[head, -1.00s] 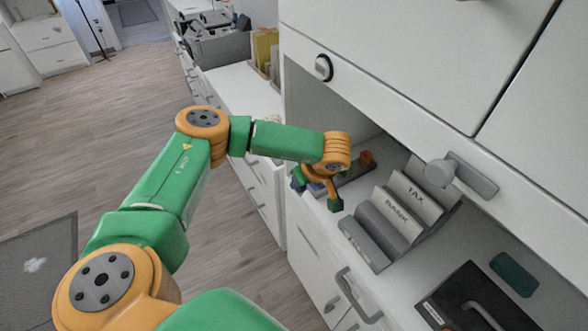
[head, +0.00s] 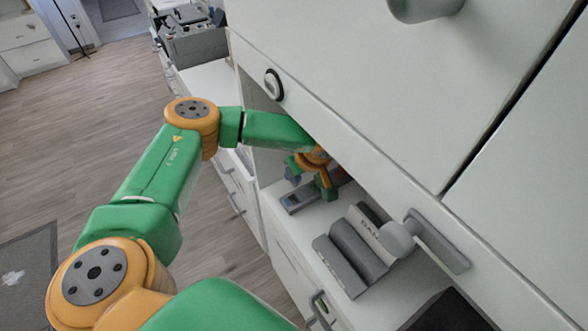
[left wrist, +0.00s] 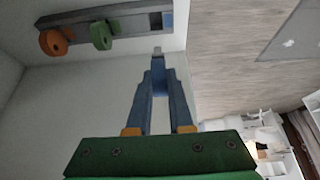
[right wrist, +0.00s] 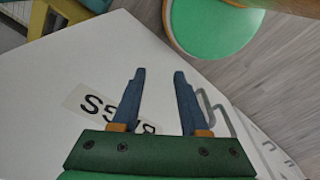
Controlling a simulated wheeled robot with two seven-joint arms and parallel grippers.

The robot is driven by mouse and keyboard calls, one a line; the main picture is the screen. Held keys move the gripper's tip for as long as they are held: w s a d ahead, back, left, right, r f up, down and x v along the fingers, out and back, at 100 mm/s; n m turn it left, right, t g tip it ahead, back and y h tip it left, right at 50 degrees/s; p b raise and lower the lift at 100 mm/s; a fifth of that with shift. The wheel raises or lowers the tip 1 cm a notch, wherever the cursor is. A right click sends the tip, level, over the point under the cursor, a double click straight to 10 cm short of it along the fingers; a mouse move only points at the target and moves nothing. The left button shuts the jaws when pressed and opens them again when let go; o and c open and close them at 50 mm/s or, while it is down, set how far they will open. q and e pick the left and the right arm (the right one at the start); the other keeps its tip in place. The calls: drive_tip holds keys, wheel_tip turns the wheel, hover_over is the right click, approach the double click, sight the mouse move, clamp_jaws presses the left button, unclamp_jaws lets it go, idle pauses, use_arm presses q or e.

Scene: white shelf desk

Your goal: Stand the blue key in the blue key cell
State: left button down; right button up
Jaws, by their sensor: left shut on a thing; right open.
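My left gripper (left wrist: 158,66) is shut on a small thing. A grey tip (left wrist: 157,50), likely the blue key's shaft, sticks out between its fingertips; the rest is hard to tell from the blue fingers. The grey key rack (left wrist: 130,24) lies just beyond, with an orange key (left wrist: 54,42) and a green key (left wrist: 101,35) standing in it. A blue cell (left wrist: 168,20) at the rack's right end looks empty. The held thing is apart from it. In the head view, the left gripper (head: 293,175) is above the rack (head: 300,200). My right gripper (right wrist: 158,75) is open and empty.
A grey file sorter (head: 352,252) stands right of the rack on the white desk. The cabinet front (head: 350,130) overhangs the niche around my left arm. A lettered label (right wrist: 95,105) is on the white surface below my right gripper.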

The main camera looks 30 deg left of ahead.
sight(298, 184)
use_arm(q)
wheel_tip(298, 184, down, 6)
drive_tip(key=b, duration=0.4)
drive_tip(key=shift+w+b, duration=0.1)
drive_tip(key=shift+b, duration=0.3)
idle(1.1)
drive_tip(key=shift+f, duration=0.1)
drive_tip(key=shift+f+b, duration=0.35)
drive_tip(key=shift+b, duration=0.2)
drive_tip(key=shift+f+b, duration=1.15)
drive_tip(key=shift+f, duration=0.1)
drive_tip(key=c, duration=0.7)
unclamp_jaws()
drive_tip(key=shift+r, duration=0.1)
drive_tip(key=shift+c, duration=0.2)
